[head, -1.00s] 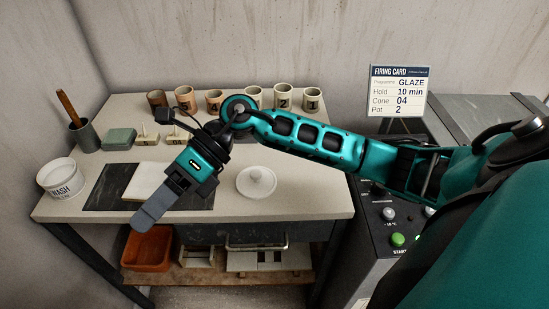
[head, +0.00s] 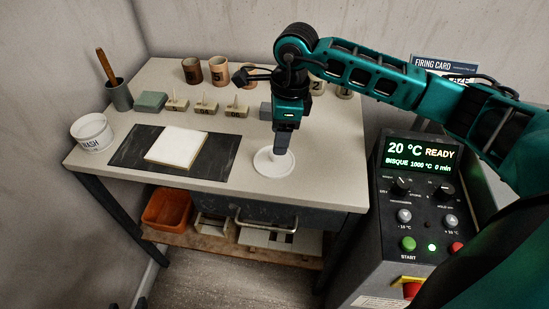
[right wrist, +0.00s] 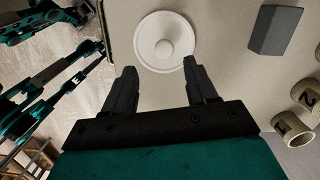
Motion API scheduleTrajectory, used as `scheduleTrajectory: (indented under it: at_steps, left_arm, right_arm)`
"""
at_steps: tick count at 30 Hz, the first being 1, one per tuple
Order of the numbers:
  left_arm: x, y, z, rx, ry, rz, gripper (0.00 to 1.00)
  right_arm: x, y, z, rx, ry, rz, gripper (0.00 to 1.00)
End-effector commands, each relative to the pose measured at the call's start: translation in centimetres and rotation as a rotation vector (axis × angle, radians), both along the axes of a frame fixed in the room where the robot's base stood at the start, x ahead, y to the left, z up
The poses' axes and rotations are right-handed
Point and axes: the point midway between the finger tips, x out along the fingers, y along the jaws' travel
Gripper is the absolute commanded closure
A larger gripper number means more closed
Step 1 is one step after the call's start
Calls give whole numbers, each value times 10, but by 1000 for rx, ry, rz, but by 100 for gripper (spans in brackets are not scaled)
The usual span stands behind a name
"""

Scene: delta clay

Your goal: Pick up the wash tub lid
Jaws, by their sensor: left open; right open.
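The wash tub lid (head: 262,168) is a round white disc with a knob, lying flat on the worktable, right of the dark mat. The wash tub (head: 92,133), white and marked WASH, stands open at the table's left edge. My right gripper (head: 281,151) points down over the lid and hides part of it. In the right wrist view its open, empty fingers (right wrist: 160,67) are apart, with the whole lid (right wrist: 150,50) and knob (right wrist: 164,47) just beyond their tips.
A white slab (head: 176,146) lies on the dark mat (head: 222,158). Small cone stands (head: 206,108) and numbered cups (head: 219,71) are behind. A grey block (right wrist: 275,30) is near the lid. The kiln controller (head: 420,190) stands right of the table.

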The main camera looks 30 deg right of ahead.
Motion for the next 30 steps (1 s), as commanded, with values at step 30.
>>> scheduleTrajectory:
  at_steps: [30]
  left_arm:
    - [1, 0, 2, 1, -1, -1, 51]
  right_arm:
    - [10, 6, -55, 1, 0, 0, 70]
